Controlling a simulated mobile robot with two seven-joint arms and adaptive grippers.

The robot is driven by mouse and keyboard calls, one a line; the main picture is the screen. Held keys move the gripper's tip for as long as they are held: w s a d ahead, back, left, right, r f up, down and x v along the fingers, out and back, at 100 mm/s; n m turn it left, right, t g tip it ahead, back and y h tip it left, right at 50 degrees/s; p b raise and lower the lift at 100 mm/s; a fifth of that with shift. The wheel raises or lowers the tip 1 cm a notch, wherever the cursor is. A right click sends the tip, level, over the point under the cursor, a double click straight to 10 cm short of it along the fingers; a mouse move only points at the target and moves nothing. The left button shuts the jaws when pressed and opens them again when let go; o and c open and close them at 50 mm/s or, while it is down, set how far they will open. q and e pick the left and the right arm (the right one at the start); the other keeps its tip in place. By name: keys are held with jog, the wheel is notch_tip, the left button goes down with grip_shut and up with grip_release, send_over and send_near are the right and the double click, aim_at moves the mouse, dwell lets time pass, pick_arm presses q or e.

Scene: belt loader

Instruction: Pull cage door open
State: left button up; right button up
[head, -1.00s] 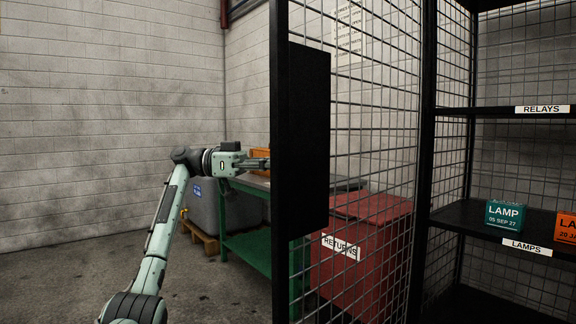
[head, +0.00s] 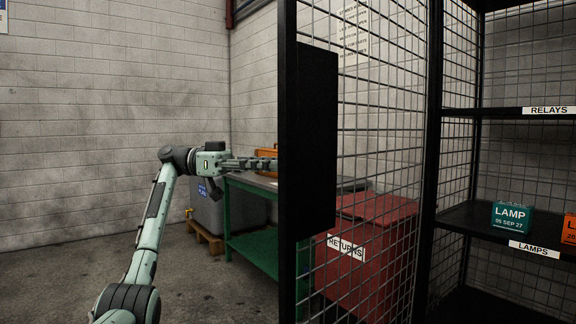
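The cage door appears to be the black-framed wire mesh panel (head: 385,130) in the middle of the head view. Its near upright (head: 288,250) carries a tall black box or plate (head: 318,140). My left gripper (head: 268,164) reaches in from the left at about mid-height of that box. Its fingers point right, and their tips end at or behind the upright's left edge. I cannot tell whether they touch the door or how far apart they are. No handle is visible. My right gripper is not in view.
Shelves labelled RELAYS and LAMPS stand at the right, with a teal LAMP box (head: 511,217) and an orange box (head: 569,229). A red RETURNS bin (head: 370,250) shows behind the mesh. A green bench (head: 252,250) and grey container (head: 225,213) stand behind. Floor at left is clear.

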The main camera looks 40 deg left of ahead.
pick_arm(q)
jog(key=v, duration=0.7)
jog(key=shift+s+a, duration=0.1)
dwell(0.4)
